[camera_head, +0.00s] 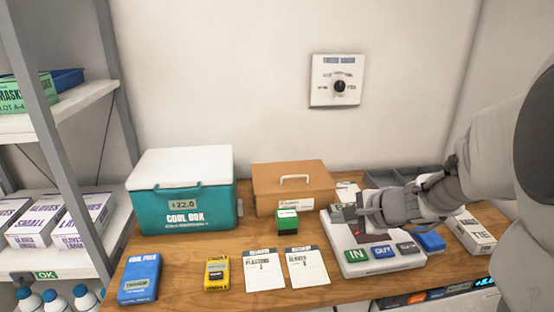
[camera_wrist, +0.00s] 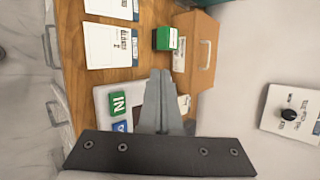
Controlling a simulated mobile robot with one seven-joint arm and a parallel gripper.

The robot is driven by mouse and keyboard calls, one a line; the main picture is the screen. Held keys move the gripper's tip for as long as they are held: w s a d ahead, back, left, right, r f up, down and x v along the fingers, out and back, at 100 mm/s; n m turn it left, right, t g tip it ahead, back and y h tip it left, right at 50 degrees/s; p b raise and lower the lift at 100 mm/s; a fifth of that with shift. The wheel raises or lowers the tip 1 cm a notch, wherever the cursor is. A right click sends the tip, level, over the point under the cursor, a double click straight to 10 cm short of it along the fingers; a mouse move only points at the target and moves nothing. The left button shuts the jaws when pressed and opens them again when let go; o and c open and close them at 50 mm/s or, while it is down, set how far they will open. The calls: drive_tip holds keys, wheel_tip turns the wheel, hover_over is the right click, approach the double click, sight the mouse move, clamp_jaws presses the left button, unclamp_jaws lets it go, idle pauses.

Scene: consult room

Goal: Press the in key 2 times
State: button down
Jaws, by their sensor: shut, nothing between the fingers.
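The in key (camera_head: 357,256) is a green key marked IN at the front left of a white key device (camera_head: 338,250) on the table. It also shows in the wrist view (camera_wrist: 118,103), to the left of the fingers. A blue OUT key (camera_head: 382,252) and a dark grey key (camera_head: 408,248) stand in a row to its right. My gripper (camera_head: 362,208) is shut and empty, above the back part of the device. In the wrist view its fingertips (camera_wrist: 160,72) are together, and they hide part of the device. The gripper appears apart from the in key.
A green block (camera_head: 287,220), two white cards (camera_head: 265,270), a yellow device (camera_head: 217,273) and a blue cool pack (camera_head: 139,278) lie to the left. A teal cool box (camera_head: 182,195) and a brown case (camera_head: 292,187) stand behind. A dial panel (camera_head: 337,82) hangs on the wall.

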drive_tip(key=w+d+f+m+h+p, duration=0.2)
drive_tip(key=w+d+f+m+p, duration=0.1)
drive_tip(key=d+m+p, duration=0.2)
drive_tip(key=d+m, duration=0.2)
drive_tip(key=d, duration=0.1)
drive_tip(key=shift+d+f+p, duration=0.2)
drive_tip(key=shift+f+p, duration=0.2)
drive_tip(key=b, duration=0.5)
hover_over(360, 257)
wheel_tip(360, 257, down, 7)
drive_tip(key=shift+f, duration=0.2)
drive_tip(key=shift+f+b, duration=0.7)
drive_tip(key=shift+b, duration=0.35)
drive_tip(key=shift+f, duration=0.2)
idle(0.5)
drive_tip(key=shift+f+b, duration=0.25)
drive_tip(key=shift+b, duration=0.45)
